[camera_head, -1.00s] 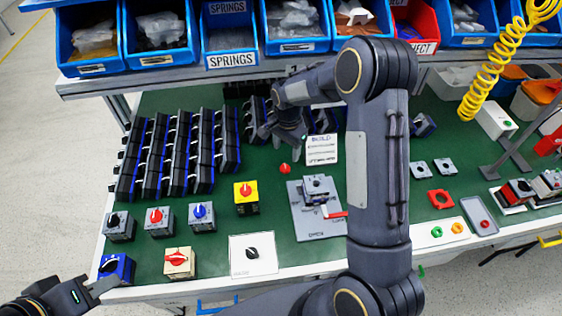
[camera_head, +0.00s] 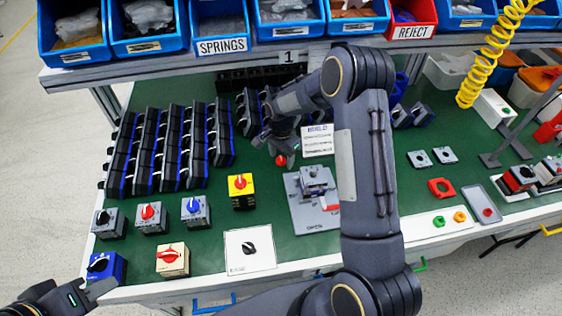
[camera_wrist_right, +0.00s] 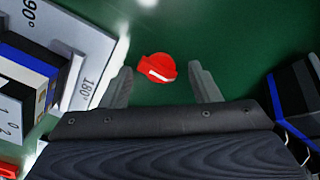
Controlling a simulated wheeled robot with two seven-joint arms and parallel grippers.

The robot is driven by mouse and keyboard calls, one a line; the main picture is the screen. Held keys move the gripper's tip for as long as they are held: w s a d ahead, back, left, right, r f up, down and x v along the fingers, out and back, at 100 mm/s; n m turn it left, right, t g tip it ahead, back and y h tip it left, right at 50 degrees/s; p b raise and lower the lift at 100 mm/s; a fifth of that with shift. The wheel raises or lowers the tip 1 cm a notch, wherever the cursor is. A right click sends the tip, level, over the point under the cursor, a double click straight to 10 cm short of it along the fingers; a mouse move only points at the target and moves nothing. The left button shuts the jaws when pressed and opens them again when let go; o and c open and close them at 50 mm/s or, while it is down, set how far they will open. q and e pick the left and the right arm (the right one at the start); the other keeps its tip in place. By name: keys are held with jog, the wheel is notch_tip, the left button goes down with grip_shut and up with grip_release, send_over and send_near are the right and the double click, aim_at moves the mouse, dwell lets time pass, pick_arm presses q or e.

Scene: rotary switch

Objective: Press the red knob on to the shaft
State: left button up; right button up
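The small red knob (camera_head: 281,160) lies loose on the green bench, left of the grey plate. My right gripper (camera_head: 280,153) is just above it. In the right wrist view the knob (camera_wrist_right: 157,67) sits between the two spread fingertips of my right gripper (camera_wrist_right: 160,68), with a gap on both sides. The grey switch (camera_head: 315,178) is mounted on the grey baseplate (camera_head: 302,214). Its side shows at the left of the wrist view (camera_wrist_right: 25,75); its shaft is too small to make out. My left gripper (camera_head: 92,291) is at the lower left, away from the knob; its opening is unclear.
Rows of black-and-blue switches (camera_head: 165,150) stand to the left and close by my right gripper. A white card (camera_head: 318,140) is beside the knob. A yellow switch (camera_head: 241,191) and several other knobbed switches stand at front left. Blue bins (camera_head: 222,25) line the back shelf.

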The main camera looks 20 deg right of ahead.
aim_at(281, 157)
jog(key=c, duration=1)
jog(key=shift+o, duration=0.2)
jog(key=shift+r, duration=0.1)
jog(key=shift+r, duration=0.3)
notch_tip(281, 157, up, 2)
jog(key=shift+r+p, duration=0.15)
jog(key=shift+p, duration=0.8)
jog(key=shift+n, duration=0.4)
jog(key=s+d+r+p, duration=0.1)
jog(key=s+r, duration=0.3)
jog(key=s+d+r+p, duration=0.1)
jog(key=s+r, duration=0.2)
jog(key=s, duration=0.2)
jog(key=s+d+r+p, duration=0.1)
jog(key=s+r, duration=0.3)
jog(key=shift+s+d+r, duration=0.15)
jog(key=shift+d+r, duration=0.1)
jog(key=shift+r, duration=0.1)
jog(key=shift+d+r, duration=0.2)
